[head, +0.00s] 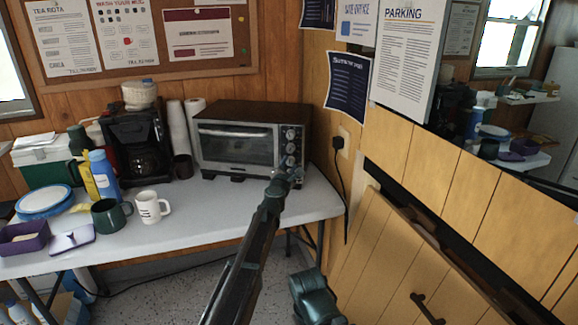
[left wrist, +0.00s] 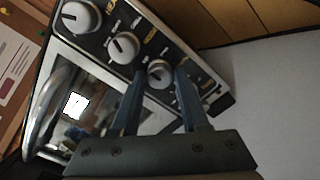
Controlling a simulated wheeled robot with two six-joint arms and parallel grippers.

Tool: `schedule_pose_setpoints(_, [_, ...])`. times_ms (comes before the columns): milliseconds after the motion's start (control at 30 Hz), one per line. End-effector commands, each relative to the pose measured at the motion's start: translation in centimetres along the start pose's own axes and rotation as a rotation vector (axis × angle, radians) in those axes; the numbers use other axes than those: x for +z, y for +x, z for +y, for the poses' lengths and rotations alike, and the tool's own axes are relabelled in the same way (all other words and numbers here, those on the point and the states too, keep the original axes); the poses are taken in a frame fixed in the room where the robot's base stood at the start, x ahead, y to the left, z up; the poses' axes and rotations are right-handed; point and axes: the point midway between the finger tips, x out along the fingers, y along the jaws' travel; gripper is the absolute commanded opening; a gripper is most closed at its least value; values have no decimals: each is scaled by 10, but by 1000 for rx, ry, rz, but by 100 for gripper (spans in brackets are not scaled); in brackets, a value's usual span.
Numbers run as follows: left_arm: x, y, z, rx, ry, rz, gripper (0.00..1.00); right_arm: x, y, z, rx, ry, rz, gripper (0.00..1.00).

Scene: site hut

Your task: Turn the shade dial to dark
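The toaster oven (head: 238,140) stands at the right end of the white table, with a column of three grey dials on its front right. In the left wrist view the lowest dial (left wrist: 160,72) sits between my left fingertips, which look close against both its sides. Its dark mark points roughly left in that view. The middle dial (left wrist: 124,47) and top dial (left wrist: 81,16) are free. The labels are too blurred to read, so I cannot tell which is the shade dial. My left gripper (head: 287,174) is at the lower dials in the head view.
The table (head: 225,207) holds a coffee maker (head: 140,145), a white mug (head: 152,207), a green mug (head: 109,215) and bottles to the left. A wooden wall with a socket (head: 338,142) and cord rises close on the right. Table in front of the oven is clear.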

Motion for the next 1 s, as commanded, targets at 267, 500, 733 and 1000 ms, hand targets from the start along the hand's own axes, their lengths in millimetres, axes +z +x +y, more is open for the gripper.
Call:
schedule_pose_setpoints(267, [0, 0, 0, 0, 0, 0, 0, 0, 0, 0, 0, 0, 0, 0])
schedule_pose_setpoints(500, [0, 0, 0, 0, 11, 0, 0, 0, 0, 0, 0, 0, 0, 0])
schedule_pose_setpoints(733, [0, 0, 0, -1, 103, 0, 0, 0, 0, 0, 0, 0, 0, 0])
schedule_pose_setpoints(1000, [0, 0, 0, -1, 335, 0, 0, 0, -1, 0, 0, 0, 0, 0])
